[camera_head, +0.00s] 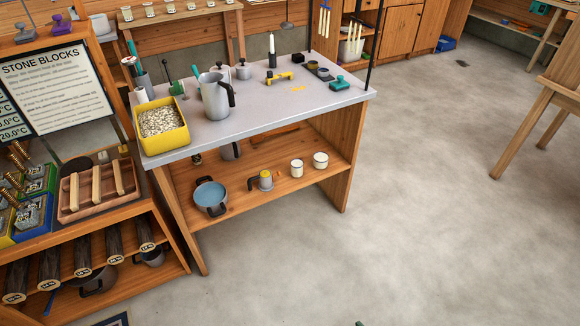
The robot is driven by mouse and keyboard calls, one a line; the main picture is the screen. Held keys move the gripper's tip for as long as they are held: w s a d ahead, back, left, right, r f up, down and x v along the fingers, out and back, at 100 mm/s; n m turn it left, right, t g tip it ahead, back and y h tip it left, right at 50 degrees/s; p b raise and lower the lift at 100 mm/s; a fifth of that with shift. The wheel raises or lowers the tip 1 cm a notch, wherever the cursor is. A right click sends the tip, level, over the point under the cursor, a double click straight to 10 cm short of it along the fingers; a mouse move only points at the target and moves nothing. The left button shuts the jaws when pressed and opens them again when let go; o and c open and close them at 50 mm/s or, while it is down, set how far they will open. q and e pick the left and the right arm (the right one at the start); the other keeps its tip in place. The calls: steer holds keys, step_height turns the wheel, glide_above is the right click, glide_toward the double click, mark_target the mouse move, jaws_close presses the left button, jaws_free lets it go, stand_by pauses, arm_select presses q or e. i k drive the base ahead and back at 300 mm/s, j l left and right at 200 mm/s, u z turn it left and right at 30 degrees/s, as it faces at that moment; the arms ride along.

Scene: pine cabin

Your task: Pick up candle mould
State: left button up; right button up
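I cannot tell for sure which thing is the candle mould. On the grey-topped workbench (250,115) stand a metal pitcher (214,98) with a black handle, two small lidded grey pots, one of them at the back (243,71), and an upright white cylinder with a dark lower part (272,52). A small dark tray with round pieces (321,72) lies further right. Neither of my grippers shows clearly. A tiny dark tip at the bottom edge is too small to identify.
A yellow bin of pale pellets (163,127) sits at the bench's front left corner. A blue pan (210,196) and white cups (320,160) are on the lower shelf. A crowded shelf unit (160,284) stands left. The concrete floor (430,200) to the right is clear.

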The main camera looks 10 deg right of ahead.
mark_target(266, 185)
steer(key=i+l, duration=0.75)
steer(key=i, duration=0.15)
steer(key=i+l+u, duration=0.2)
steer(key=l+u, duration=0.15)
steer(key=i+l+u, duration=0.15)
steer(key=l+u, duration=0.2)
